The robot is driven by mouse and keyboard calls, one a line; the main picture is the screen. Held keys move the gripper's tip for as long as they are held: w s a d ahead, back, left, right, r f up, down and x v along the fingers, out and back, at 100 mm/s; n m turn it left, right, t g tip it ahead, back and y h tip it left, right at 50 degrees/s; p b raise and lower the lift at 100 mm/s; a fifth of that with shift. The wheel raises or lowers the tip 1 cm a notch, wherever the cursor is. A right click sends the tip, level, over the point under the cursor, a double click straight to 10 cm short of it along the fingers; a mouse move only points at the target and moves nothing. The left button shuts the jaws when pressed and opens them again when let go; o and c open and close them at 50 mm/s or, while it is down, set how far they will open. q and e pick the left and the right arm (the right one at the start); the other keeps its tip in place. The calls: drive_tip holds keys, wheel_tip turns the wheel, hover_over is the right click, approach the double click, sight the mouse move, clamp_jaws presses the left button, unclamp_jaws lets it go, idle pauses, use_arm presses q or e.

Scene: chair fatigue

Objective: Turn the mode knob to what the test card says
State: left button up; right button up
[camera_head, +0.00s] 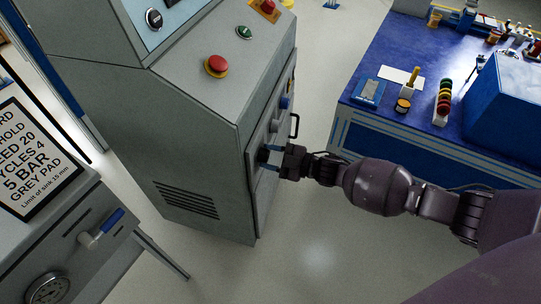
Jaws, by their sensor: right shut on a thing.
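The grey machine cabinet (190,130) stands in the middle. My right gripper (268,157) reaches in from the right to the cabinet's right-hand front panel (256,205). It is shut on a dark knob there, which I take for the mode knob. The fingers mostly hide the knob, so its pointer and markings cannot be read. The test card (36,160) stands at the left, cut off by the picture edge. Its readable lines include "HOLD", "EED 20", "YCLES 4", "5 BAR" and "GREY PAD". My left gripper is not in view.
Above my gripper the panel carries a blue knob (285,102) and a black handle (294,126). A red stop button (216,65) sits on the cabinet's sloped top. A blue-topped bench (345,95) with small items stands at the right. The floor between is clear.

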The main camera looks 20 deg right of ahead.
use_arm(q)
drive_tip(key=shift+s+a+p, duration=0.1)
drive_tip(key=shift+p, duration=0.3)
use_arm(e)
drive_tip(key=shift+m, duration=2.6)
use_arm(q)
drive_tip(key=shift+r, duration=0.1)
use_arm(e)
drive_tip(key=o, duration=0.9)
drive_tip(key=shift+s+d, duration=0.1)
